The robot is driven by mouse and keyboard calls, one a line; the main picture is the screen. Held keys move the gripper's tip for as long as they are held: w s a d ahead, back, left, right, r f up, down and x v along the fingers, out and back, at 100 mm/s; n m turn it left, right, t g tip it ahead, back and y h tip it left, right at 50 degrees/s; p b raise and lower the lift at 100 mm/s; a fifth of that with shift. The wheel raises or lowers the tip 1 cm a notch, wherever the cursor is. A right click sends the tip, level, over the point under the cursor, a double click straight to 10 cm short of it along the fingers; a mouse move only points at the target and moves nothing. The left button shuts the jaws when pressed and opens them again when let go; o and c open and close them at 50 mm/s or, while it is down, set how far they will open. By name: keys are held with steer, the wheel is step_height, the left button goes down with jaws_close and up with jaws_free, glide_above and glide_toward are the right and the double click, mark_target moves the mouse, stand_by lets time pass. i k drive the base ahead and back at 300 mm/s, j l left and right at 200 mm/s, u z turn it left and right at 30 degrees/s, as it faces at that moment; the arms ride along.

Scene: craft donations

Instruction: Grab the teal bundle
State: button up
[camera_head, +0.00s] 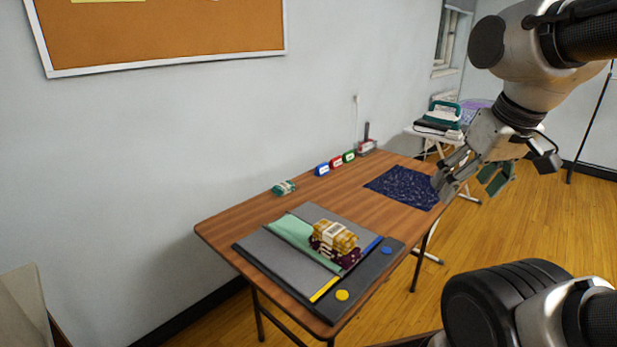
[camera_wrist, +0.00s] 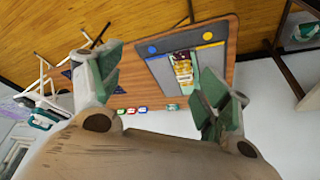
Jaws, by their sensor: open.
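A teal bundle (camera_head: 284,188) with a pale band lies on the wooden table (camera_head: 225,227) near its wall-side edge, behind the grey board. It also shows small in the wrist view (camera_wrist: 173,107), beyond and between my fingers. My gripper (camera_head: 470,180) is open and empty, raised in the air at the right, over the table's right end and well apart from the bundle. In the wrist view its two green-padded fingers (camera_wrist: 163,92) are spread wide.
A grey board (camera_head: 262,252) bears a yellow bundle (camera_head: 335,236) on dark red cloth and a green strip. Several small coloured blocks (camera_head: 336,163) stand along the wall edge. A dark blue mat (camera_head: 402,187) lies at right. A small white table (camera_head: 437,133) holds stacked things.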

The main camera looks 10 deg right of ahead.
mark_target(280, 189)
steer(key=i+l+u, duration=0.1)
steer(key=l+u, duration=0.15)
steer(key=u, duration=0.15)
steer(key=l+u, duration=0.2)
steer(key=u, duration=0.2)
steer(key=l+u, duration=0.4)
steer(key=l, duration=2.05)
steer(key=k+l, duration=0.05)
